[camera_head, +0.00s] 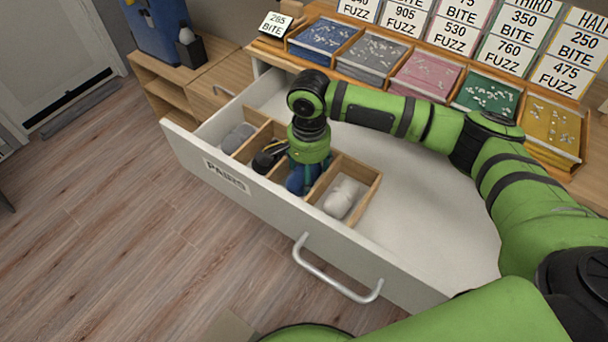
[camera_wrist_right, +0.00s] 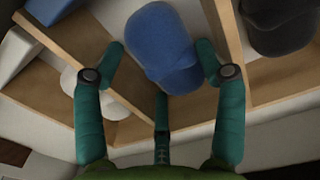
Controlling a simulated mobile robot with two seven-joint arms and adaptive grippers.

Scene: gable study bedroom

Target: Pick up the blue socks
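The blue socks (camera_head: 296,184) are a rolled bundle in a compartment of the wooden divider inside the open drawer. In the right wrist view the blue socks (camera_wrist_right: 165,45) lie between my right gripper's fingers. My right gripper (camera_head: 303,172) points down into that compartment, and the arm hides part of the socks in the head view. Its fingers (camera_wrist_right: 158,65) are spread around the socks; a gap shows on the left, while the right finger is close to them and contact is unclear. My left gripper is not in view.
Divider walls (camera_head: 318,190) stand close beside my right gripper. Neighbouring compartments hold white socks (camera_head: 341,197), black socks (camera_head: 268,158) and grey socks (camera_head: 237,138). The drawer's front panel (camera_head: 240,192) rises in front; its right side (camera_head: 450,235) is bare. Coloured trays (camera_head: 428,77) line the desk behind.

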